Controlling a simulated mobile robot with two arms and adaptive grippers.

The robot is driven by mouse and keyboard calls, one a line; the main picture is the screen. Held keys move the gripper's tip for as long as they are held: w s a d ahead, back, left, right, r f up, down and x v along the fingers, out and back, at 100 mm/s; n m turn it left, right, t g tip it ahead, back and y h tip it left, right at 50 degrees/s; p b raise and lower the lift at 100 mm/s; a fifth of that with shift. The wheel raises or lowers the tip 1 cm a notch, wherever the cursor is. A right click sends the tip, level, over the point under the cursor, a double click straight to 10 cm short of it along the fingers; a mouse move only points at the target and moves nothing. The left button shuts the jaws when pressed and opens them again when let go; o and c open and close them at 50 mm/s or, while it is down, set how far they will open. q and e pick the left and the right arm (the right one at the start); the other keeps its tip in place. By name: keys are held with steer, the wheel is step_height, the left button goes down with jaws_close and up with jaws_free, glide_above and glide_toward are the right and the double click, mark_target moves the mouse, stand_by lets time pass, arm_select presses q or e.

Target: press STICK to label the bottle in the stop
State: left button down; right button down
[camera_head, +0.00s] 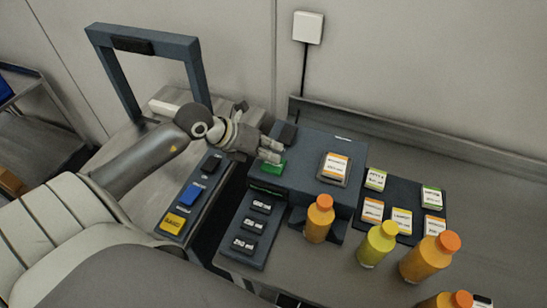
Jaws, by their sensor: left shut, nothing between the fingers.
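The labelling machine (310,165) is a dark blue-grey box on the counter with a label card (335,168) on its top. A green button (272,168) sits at its left; any wording on it is too small or covered to read. My left gripper (275,150) is shut and empty, its fingertips right over the green button. I cannot tell whether they touch it. An orange bottle (319,219) with an orange cap stands upright at the machine's front, in the stop (335,232). My right gripper is not in view.
A panel with black, blue and yellow buttons (188,196) lies left of the machine. A volume button panel (250,228) is in front. A label tray (403,190) is at right. A yellow-green bottle (377,244) and orange bottles (429,258) stand front right. A dark frame (197,75) rises behind my arm.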

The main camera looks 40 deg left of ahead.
arm_select(q)
steer(key=shift+f+b, duration=0.35)
steer(key=shift+f, duration=0.15)
steer(key=shift+r, duration=0.1)
stand_by(0.5)
steer(key=shift+r+p, duration=0.7)
steer(key=shift+r, duration=0.15)
steer(key=shift+r+p, duration=1.9)
steer(key=shift+r, duration=0.65)
steer(key=shift+s+f, duration=0.1)
steer(key=shift+f, duration=0.05)
